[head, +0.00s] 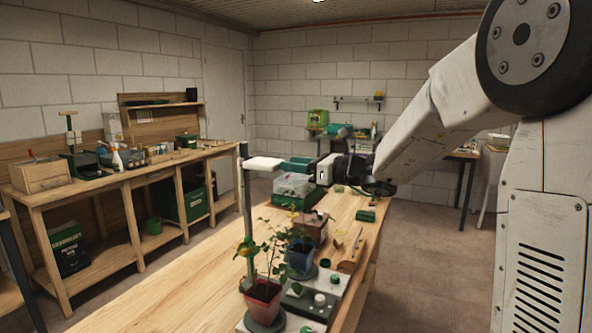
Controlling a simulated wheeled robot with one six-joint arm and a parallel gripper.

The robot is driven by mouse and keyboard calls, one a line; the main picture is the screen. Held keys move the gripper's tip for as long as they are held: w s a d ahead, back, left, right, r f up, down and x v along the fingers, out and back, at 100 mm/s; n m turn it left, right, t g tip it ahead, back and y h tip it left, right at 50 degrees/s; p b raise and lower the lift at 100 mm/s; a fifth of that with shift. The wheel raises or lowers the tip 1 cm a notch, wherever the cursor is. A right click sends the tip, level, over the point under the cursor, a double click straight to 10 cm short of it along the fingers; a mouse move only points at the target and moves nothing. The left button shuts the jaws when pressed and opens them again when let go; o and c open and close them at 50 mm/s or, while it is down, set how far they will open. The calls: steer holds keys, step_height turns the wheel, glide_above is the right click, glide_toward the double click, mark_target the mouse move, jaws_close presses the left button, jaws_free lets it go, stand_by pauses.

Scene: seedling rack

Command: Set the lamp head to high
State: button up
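The lamp head (263,162) looks like a short white bar near the top of a dark upright post (247,205). The post rises at the left edge of the wooden bench, behind a seedling in a red pot (263,301). My gripper (322,171) is to the right of the lamp head at about the same height in the picture, with a visible gap between them. It points left. Its fingers are small and dark against the clutter behind, so their opening is unclear. No setting marks on the lamp are readable.
A blue pot (300,256) with a seedling stands behind the red one. Grey units with white knobs (320,299) sit beside the pots. A clear-lidded tray (294,186) is farther back. The bench's near left top (170,290) is bare. A side bench (150,172) lines the left wall.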

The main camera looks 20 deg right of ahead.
steer(key=shift+f, duration=0.15)
steer(key=v, duration=0.8)
steer(key=shift+a, duration=0.1)
stand_by(0.4)
